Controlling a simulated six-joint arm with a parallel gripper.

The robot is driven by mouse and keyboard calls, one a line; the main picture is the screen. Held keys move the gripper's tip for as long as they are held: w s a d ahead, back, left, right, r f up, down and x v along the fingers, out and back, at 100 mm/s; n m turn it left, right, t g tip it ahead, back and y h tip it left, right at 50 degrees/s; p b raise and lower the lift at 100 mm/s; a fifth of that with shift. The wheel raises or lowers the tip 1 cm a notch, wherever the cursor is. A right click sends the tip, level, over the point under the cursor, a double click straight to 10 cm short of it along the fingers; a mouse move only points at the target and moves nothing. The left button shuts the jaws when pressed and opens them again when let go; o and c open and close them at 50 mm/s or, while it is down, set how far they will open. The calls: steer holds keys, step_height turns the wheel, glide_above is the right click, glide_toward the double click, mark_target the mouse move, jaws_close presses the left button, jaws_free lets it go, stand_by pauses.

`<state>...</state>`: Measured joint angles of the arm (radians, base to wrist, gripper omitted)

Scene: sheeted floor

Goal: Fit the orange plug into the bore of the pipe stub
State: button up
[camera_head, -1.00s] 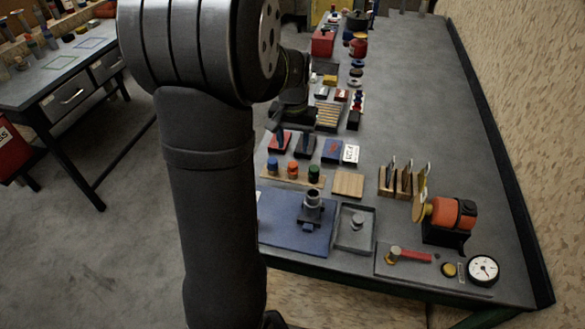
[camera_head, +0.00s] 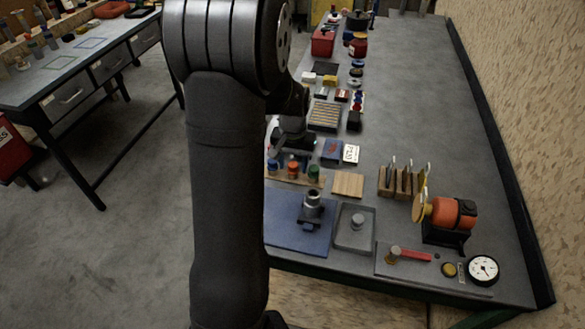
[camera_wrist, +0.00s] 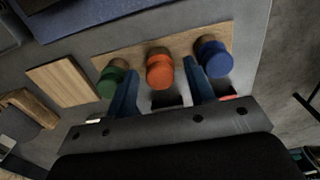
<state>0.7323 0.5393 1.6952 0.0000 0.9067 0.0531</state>
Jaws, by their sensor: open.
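The orange plug (camera_head: 293,169) stands on a wooden strip, between a blue plug (camera_head: 273,166) and a green plug (camera_head: 313,173). In the wrist view the orange plug (camera_wrist: 160,72) lies between the two blue fingers of my open gripper (camera_wrist: 161,76). I cannot tell whether the fingers touch it. One finger is by the green plug (camera_wrist: 111,80), the other by the blue plug (camera_wrist: 214,57). The grey pipe stub (camera_head: 313,201) stands upright on a blue mat (camera_head: 283,220). Its bore looks open at the top. My arm hides part of the mat.
A grey tray (camera_head: 341,243) with a small metal part stands right of the mat. A wooden block (camera_head: 348,184) lies right of the plugs. An orange motor (camera_head: 450,212) and a gauge (camera_head: 483,269) are at the right. The table's right side farther back is clear.

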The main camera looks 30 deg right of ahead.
mark_target(293, 164)
steer(key=c, duration=1)
steer(key=shift+r, duration=0.1)
steer(key=shift+r, duration=2.15)
